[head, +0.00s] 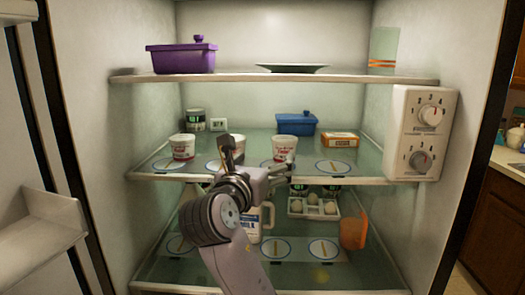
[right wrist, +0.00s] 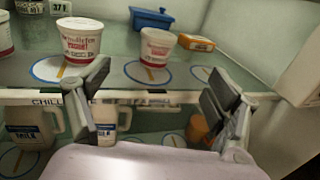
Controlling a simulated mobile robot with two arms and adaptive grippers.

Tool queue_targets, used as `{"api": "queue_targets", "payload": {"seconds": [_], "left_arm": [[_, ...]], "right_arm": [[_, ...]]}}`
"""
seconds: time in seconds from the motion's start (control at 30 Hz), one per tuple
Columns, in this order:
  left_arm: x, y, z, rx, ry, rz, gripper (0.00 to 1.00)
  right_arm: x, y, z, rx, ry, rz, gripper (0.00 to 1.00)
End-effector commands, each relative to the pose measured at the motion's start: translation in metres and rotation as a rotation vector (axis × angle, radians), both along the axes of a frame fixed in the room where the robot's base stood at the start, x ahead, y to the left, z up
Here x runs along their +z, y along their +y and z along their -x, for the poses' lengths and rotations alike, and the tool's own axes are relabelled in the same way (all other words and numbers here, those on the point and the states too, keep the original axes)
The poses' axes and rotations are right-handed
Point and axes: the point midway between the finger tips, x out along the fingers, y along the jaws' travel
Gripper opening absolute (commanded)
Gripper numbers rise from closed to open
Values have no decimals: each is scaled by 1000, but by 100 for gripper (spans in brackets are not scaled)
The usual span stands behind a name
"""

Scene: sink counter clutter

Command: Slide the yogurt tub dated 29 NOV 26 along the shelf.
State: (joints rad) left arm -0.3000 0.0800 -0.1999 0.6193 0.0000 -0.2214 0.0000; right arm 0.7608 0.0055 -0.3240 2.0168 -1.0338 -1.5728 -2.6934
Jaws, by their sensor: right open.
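Three white yogurt tubs with red print stand on the middle fridge shelf (head: 225,133). The left tub (head: 183,147) and the right tub (head: 285,148) show clearly in the head view; the middle one is mostly hidden behind my right gripper (head: 257,162). In the right wrist view the middle tub (right wrist: 80,42) and right tub (right wrist: 157,47) stand upright on round blue-rimmed marks, and the left tub (right wrist: 5,38) is cut off. I cannot read any date. My right gripper is open and empty in front of the shelf edge, its fingers apart from the tubs. My left gripper is out of view.
An empty round mark (head: 333,168) lies right of the right tub. Behind are a blue container (head: 296,123), an orange box (head: 340,139), dark-labelled jars (head: 195,120) and a small display (head: 219,125). A control box (head: 421,132) borders the right. Milk and eggs (head: 313,208) are below.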

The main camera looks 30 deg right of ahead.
Motion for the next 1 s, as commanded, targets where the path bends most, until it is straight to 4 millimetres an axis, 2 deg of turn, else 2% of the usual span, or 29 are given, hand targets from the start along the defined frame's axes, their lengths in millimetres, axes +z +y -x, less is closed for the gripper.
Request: {"api": "queue_targets", "payload": {"seconds": [0.3,0.47,1.0], "left_arm": [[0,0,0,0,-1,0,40],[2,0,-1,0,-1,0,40],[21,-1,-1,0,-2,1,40]], "right_arm": [[-1,0,-1,1,1,1,84],[0,-9,-8,0,1,1,84],[1,-86,-76,-1,2,1,84]]}}
